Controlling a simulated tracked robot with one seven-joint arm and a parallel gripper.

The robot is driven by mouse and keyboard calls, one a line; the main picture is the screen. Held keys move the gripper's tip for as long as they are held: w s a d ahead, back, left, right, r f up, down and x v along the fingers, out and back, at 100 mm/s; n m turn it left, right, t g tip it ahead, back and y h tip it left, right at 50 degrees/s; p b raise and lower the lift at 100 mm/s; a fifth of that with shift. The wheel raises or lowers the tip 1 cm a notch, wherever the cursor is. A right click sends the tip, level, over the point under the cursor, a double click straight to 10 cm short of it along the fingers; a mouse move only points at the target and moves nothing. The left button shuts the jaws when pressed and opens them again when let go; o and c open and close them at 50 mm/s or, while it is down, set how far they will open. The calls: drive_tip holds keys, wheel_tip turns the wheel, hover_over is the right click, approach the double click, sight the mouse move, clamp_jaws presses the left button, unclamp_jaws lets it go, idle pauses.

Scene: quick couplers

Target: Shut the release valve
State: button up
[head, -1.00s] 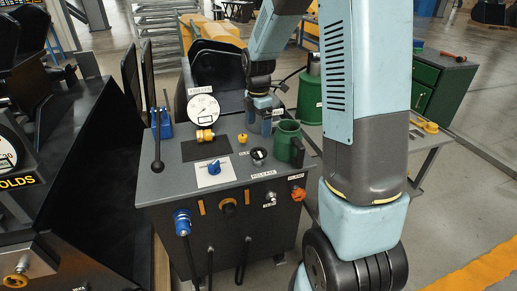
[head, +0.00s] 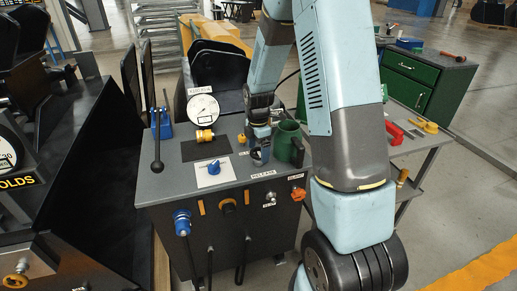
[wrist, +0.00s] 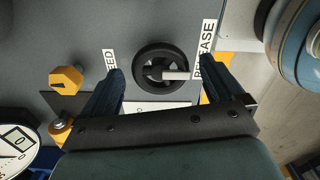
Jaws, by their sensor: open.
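The release valve, a black round handwheel with a pale bar across its hub, shows in the wrist view (wrist: 143,60) beside the RELEASE label (wrist: 207,42). In the head view it is mostly hidden by my gripper (head: 259,148), which is over the grey console top. In the wrist view my gripper (wrist: 162,70) is open, with one dark blue finger to the left of the handwheel and one to its right. The fingers look empty. I cannot tell how far above the wheel they are.
A yellow knob (wrist: 66,80) sits left of the fingers. The console also carries a gauge (head: 203,109), a brass fitting (head: 205,136), a blue knob (head: 214,167) and a black lever (head: 157,150). A green mug (head: 289,141) stands close right of my gripper.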

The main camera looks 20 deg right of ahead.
drive_tip(key=shift+c, duration=0.2)
drive_tip(key=c, duration=1)
